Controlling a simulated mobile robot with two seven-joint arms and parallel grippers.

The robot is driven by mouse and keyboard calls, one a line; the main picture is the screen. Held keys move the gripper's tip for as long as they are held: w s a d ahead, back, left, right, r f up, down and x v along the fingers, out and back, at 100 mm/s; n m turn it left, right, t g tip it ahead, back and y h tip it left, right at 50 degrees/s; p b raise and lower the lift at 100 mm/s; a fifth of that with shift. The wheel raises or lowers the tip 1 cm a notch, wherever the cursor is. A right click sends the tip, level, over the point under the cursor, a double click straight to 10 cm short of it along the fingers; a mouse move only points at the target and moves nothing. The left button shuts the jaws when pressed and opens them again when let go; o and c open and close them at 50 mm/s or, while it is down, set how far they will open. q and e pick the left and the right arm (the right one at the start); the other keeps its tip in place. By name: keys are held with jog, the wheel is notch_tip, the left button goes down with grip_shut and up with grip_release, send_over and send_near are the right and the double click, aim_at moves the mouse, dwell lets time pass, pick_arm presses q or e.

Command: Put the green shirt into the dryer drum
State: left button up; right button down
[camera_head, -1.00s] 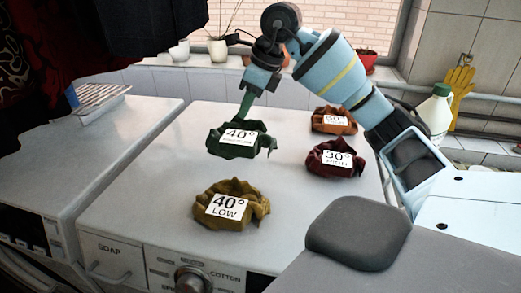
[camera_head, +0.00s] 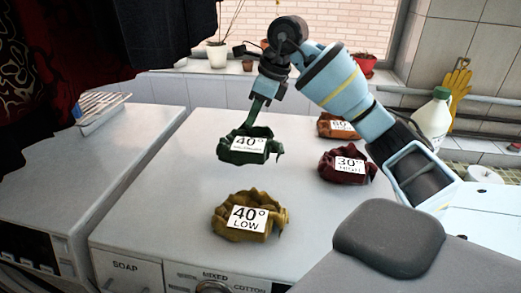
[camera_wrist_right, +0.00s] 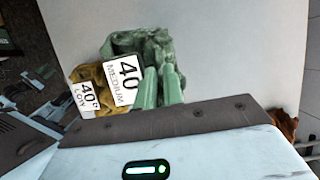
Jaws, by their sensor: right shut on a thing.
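The green shirt (camera_head: 247,146) is a crumpled bundle with a white "40°" label, above the top of the white washing machine (camera_head: 185,180). My right gripper (camera_head: 250,122) comes down from above and is shut on it. In the right wrist view the green shirt (camera_wrist_right: 137,45) lies at the fingertips of my right gripper (camera_wrist_right: 160,72), and its label reads "40 MEDIUM". The bundle appears held a little above the surface. The dryer drum is not clearly in view. My left gripper is not in view.
A yellow bundle (camera_head: 248,215) labelled "40° LOW", a dark red bundle (camera_head: 345,167) and an orange bundle (camera_head: 336,127) lie on the machine top. A white bottle (camera_head: 433,117) stands at right. A wire rack (camera_head: 100,107) is at left. Dark cloth (camera_head: 165,32) hangs at upper left.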

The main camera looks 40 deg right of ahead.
aim_at(258, 132)
jog(key=shift+f, duration=3.75)
jog(key=shift+f, duration=0.2)
jog(key=c, duration=1.5)
grip_release()
jog(key=v, duration=1.2)
jog(key=shift+r, duration=0.2)
